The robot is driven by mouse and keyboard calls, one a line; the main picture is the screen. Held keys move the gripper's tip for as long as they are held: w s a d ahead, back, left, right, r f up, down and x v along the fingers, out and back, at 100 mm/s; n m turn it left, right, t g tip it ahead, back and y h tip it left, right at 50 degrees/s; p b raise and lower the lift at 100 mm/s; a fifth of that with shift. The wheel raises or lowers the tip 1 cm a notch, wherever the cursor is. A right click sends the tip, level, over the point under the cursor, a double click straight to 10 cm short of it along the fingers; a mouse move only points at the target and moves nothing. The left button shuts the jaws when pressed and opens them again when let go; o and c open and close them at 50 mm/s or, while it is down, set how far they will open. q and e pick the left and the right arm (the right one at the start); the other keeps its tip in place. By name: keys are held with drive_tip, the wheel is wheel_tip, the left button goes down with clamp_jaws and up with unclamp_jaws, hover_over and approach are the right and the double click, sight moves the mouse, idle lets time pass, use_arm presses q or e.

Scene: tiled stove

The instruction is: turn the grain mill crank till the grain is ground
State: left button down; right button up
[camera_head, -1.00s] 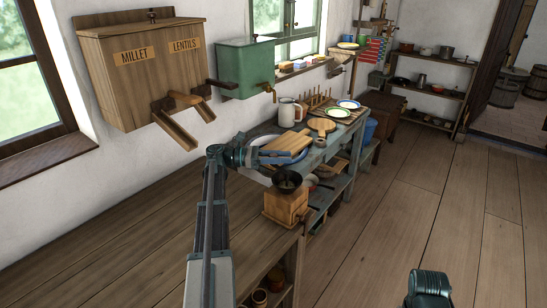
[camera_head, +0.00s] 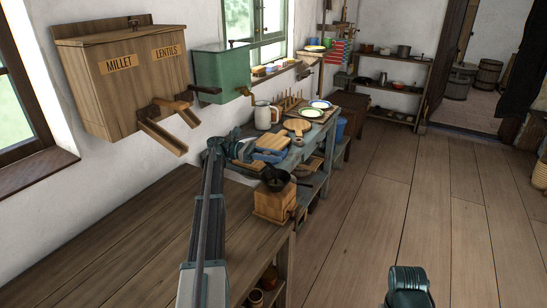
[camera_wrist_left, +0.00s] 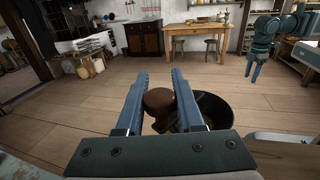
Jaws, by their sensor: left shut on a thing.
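The grain mill (camera_head: 272,204) is a light wooden box with a dark hopper bowl on top, standing at the end of the wooden counter. The hopper (camera_wrist_left: 216,112) also shows in the left wrist view, just right of the fingers. My left gripper (camera_head: 236,153) is left of and slightly above the hopper. In the left wrist view its two fingers (camera_wrist_left: 160,88) are closed around the brown crank knob (camera_wrist_left: 160,103). What is inside the hopper cannot be made out. My right gripper (camera_wrist_left: 262,70) shows small in the left wrist view; its finger opening is unclear.
A wall box marked millet and lentils (camera_head: 125,75) with wooden chutes hangs above the counter (camera_head: 130,245). A green tank (camera_head: 222,75) is beside it.

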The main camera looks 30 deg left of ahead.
use_arm(q)
drive_tip(key=c, duration=0.6)
unclamp_jaws()
drive_tip(key=shift+o, duration=0.2)
drive_tip(key=s+d+r+p, duration=0.2)
drive_tip(key=s+d, duration=0.2)
drive_tip(key=s, duration=0.3)
drive_tip(key=s+d+r+p, duration=0.3)
drive_tip(key=s+d, duration=0.1)
drive_tip(key=s, duration=0.2)
drive_tip(key=shift+s+d, duration=0.15)
drive_tip(key=shift+s, duration=0.2)
